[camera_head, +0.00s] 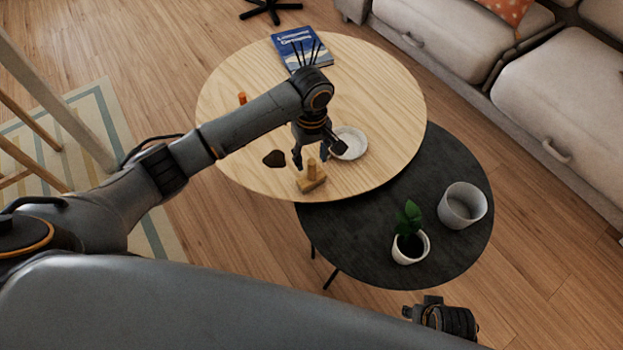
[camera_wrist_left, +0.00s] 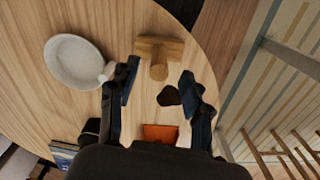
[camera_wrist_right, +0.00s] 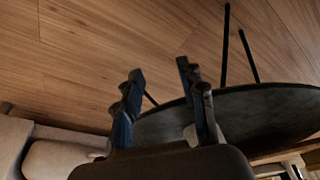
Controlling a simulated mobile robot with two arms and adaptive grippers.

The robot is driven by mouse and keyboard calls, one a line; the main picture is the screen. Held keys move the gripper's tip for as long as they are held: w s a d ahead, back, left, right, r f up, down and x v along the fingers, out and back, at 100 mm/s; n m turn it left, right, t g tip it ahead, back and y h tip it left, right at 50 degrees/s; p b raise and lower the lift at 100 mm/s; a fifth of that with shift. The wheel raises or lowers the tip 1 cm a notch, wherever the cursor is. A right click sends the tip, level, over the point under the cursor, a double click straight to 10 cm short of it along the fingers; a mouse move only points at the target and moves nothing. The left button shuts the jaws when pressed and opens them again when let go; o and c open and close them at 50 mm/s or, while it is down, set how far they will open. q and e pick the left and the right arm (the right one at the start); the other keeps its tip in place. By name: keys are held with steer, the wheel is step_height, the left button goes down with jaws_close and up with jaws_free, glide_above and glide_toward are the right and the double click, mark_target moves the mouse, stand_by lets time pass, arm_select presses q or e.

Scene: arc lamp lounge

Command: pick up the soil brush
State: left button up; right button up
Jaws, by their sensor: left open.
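The soil brush (camera_head: 312,183), a light wooden block with an upright stub handle, stands near the front edge of the round wooden table (camera_head: 385,90). It also shows in the left wrist view (camera_wrist_left: 158,50), just beyond the fingertips. My left gripper (camera_head: 310,160) is open above and just behind the brush; its spread fingers (camera_wrist_left: 160,80) hold nothing. A dark brown soil patch (camera_head: 274,158) lies left of the brush, partly behind a finger in the left wrist view. My right gripper (camera_head: 422,306) is low at the front; its fingers (camera_wrist_right: 162,80) are apart and empty.
A white dish (camera_head: 354,143) sits close right of my left gripper. An orange object (camera_head: 242,98) and a blue book (camera_head: 290,42) lie farther back. The lower black table (camera_head: 350,240) holds a potted plant (camera_head: 409,248) and a grey pot (camera_head: 462,207). A sofa (camera_head: 560,85) stands right.

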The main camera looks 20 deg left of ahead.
mark_target(311, 169)
arm_select(q)
step_height(311, 169, down, 5)
steer(key=shift+b, duration=1)
steer(key=shift+f, duration=0.2)
jaws_close()
arm_select(e)
steer(key=w+v, duration=0.1)
steer(key=v, duration=0.6)
steer(key=shift+w+r, duration=0.35)
steer(key=shift+w, duration=0.25)
